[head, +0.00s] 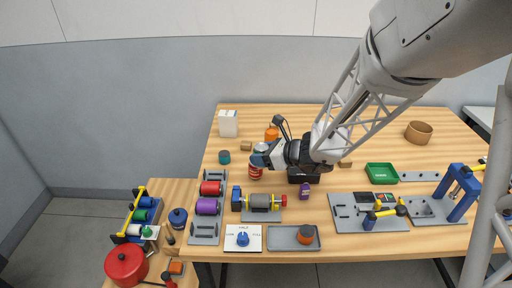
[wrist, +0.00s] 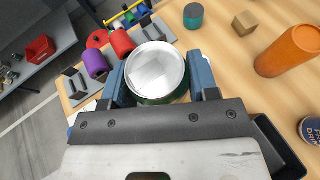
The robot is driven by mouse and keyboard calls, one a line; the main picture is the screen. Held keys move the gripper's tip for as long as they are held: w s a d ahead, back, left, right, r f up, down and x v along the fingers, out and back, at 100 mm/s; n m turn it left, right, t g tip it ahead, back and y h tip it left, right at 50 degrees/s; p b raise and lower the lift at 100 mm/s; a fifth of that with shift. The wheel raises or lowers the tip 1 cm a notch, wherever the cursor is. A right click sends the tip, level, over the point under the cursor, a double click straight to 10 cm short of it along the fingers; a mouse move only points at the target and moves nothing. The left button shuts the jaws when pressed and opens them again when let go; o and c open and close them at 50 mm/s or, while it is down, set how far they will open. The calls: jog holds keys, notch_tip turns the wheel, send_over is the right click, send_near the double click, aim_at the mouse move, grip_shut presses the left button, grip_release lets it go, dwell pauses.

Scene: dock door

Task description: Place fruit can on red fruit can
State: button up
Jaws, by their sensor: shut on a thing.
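My gripper (wrist: 158,80) has its two blue fingers on either side of a can (wrist: 157,72) with a silver lid and a dark green side. In the head view the held can (head: 262,147) shows at my gripper (head: 260,156), its lid facing up. The red fruit can (head: 256,173) stands on the table, just under the gripper in the head view. A blue finger hides part of its top. I cannot tell whether the two cans touch. The red fruit can is hidden in the wrist view, behind the held can and gripper.
A teal can (head: 224,157), a wooden block (head: 246,146) and an orange can (head: 271,134) stand close by. A rack with red and purple rollers (head: 207,206) is at front left. A motor-like assembly (head: 262,201) is in front.

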jog(key=shift+w+a+f, duration=0.1)
jog(key=shift+w+a, duration=0.2)
jog(key=shift+w, duration=0.8)
jog(key=shift+w+a+f, duration=0.15)
jog(key=shift+w+a, duration=0.15)
jog(key=shift+w, duration=0.8)
jog(key=shift+w+a+f, duration=0.1)
jog(key=shift+w+a, duration=0.2)
jog(key=shift+w, duration=0.8)
jog(key=shift+f, duration=0.1)
jog(key=shift+f, duration=1.6)
jog(key=shift+f, duration=0.1)
jog(key=o, duration=1)
jog(key=shift+f, duration=0.1)
jog(key=shift+r, duration=0.2)
jog(key=shift+v, duration=6)
